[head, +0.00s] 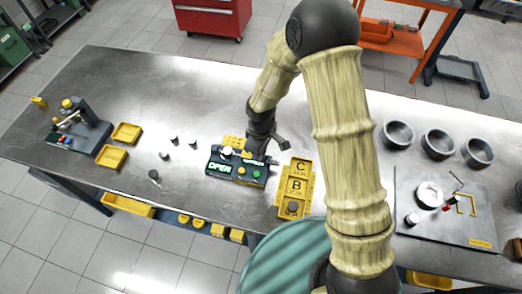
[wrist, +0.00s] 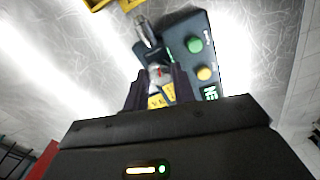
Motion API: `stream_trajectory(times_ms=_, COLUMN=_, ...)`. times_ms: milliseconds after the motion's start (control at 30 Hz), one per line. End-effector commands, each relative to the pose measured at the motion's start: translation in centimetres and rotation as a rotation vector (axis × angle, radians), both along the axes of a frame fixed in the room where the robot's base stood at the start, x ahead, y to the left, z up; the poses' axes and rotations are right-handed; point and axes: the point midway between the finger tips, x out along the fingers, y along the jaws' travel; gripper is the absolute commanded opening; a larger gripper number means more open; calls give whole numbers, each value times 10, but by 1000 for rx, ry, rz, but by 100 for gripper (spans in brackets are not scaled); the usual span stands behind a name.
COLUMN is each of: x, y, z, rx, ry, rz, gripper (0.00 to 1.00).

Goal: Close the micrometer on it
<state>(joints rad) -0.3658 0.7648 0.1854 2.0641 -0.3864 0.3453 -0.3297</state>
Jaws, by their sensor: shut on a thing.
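The micrometer (head: 238,171) is a dark bench unit near the middle of the table. Its lit green display reads OPEN, and it has a yellow and a green button. In the wrist view its dark body (wrist: 196,22) lies above and right of my gripper, with a metal cylindrical part (wrist: 146,30) beside it. My gripper (wrist: 158,86) is at the micrometer's far side, shut on a small grey metal piece (wrist: 157,72) with a red spot. A yellow label shows below that piece. The fingers partly hide it, and I cannot tell whether it touches the micrometer.
A yellow tray marked B and C (head: 301,171) stands right of the micrometer, with a dark cylinder (head: 292,208) in its near slot. Several small cylinders (head: 154,175) stand to the left. Steel rings (head: 397,135) and a grey plate (head: 450,235) lie right.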

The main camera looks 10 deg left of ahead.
Motion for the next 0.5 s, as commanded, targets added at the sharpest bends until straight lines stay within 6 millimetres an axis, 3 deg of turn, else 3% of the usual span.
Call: stream_trajectory(times_ms=500, x=1, y=0, z=1, rx=1, ry=-2, rz=342, gripper=3)
